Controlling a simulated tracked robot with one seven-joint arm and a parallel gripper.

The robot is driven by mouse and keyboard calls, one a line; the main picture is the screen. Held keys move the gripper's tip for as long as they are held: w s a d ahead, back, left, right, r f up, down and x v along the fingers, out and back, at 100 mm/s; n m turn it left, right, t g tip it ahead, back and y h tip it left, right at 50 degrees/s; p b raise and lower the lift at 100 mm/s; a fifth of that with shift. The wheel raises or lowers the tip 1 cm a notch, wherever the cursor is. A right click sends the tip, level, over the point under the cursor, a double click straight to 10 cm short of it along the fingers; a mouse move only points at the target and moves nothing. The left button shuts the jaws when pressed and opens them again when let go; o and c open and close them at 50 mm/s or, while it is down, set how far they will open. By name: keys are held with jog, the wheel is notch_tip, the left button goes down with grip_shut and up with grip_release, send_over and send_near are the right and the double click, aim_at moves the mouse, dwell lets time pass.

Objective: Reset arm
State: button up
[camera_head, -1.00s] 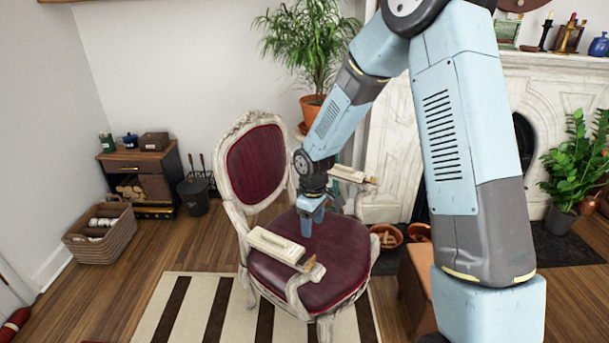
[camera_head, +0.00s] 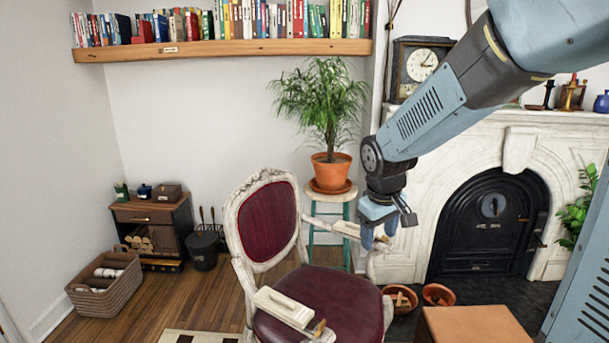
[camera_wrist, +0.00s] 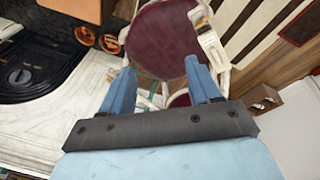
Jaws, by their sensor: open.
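My gripper (camera_head: 379,232) hangs from my blue arm in the head view, in front of the fireplace and right of the chair's backrest. In the wrist view its two blue fingers (camera_wrist: 160,78) are spread apart with nothing between them. The white-framed chair (camera_head: 265,222) with a dark red seat (camera_head: 335,300) stands below and left of the gripper. The seat also shows beyond the fingers in the wrist view (camera_wrist: 163,38). The gripper appears clear of the chair, though its exact distance from the right armrest is hard to tell.
A marble fireplace (camera_head: 420,220) stands behind my arm. A potted plant (camera_head: 330,170) sits on a stool beside it. A bookshelf (camera_head: 220,50) is on the wall. A brown box-like seat (camera_head: 478,325) is at front right. Floor at left holds a basket (camera_head: 108,285).

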jog(key=s+d+r+m+t, duration=0.1)
jog(key=s+d+r+m, duration=0.2)
jog(key=s, duration=0.6)
jog(key=s+d+r+m+t, duration=0.2)
jog(key=s+d+r, duration=0.1)
jog(key=s+r, duration=0.4)
jog(key=shift+s+d+r+m+y, duration=0.3)
jog(key=shift+s+d+m+y, duration=0.1)
jog(key=shift+s, duration=0.6)
